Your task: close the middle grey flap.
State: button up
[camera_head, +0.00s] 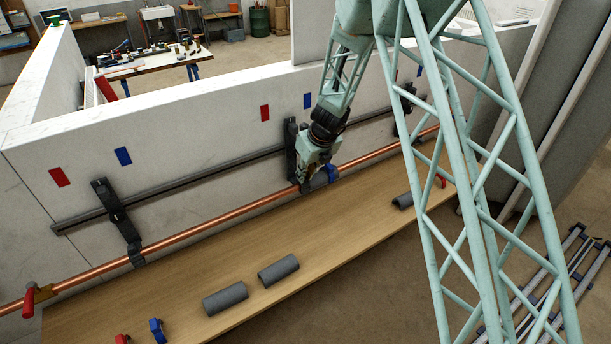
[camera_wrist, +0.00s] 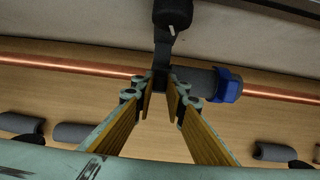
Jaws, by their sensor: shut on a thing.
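The middle dark grey bracket (camera_head: 291,135) is fixed to the white wall, and its flap hangs down to the copper pipe (camera_head: 205,228). My gripper (camera_head: 304,186) is at the lower end of this flap. In the wrist view, the flap (camera_wrist: 163,52) runs down as a dark strip between my fingertips (camera_wrist: 160,82), which are closed on its end. The exact angle of the flap, and whether it touches the pipe, are hidden by my fingers. A grey sleeve (camera_wrist: 200,80) with a blue clip (camera_wrist: 227,85) is on the pipe just right of my fingertips.
The left bracket (camera_head: 116,215) and right bracket (camera_head: 405,108) are on the same wall. Loose grey sleeves (camera_head: 226,299) and red and blue clips (camera_head: 157,330) lie on the wooden bench (camera_head: 200,270). A red-handled valve (camera_head: 29,302) is at the pipe's left end.

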jog(key=shift+w+a+r+g+p, duration=0.2)
jog(key=shift+w+g+p, duration=0.1)
jog(key=shift+p, duration=2.55)
jog(key=shift+w+a+h+p, duration=0.1)
jog(key=shift+a+h+p, duration=0.15)
jog(key=shift+p, duration=0.85)
jog(key=shift+w+a+f+g+h, duration=0.15)
jog(key=shift+f+g+h, duration=0.15)
jog(key=shift+g, duration=0.3)
jog(key=shift+w+a+g+h, duration=0.1)
jog(key=shift+w+g+h, duration=0.15)
jog(key=shift+g+h, duration=0.25)
jog(key=o, duration=0.8)
jog(key=shift+o, duration=0.2)
jog(key=shift+r, duration=0.15)
notch_tip(320, 180, up, 12)
jog(key=shift+s+d, duration=0.4)
jog(key=shift+d, duration=0.05)
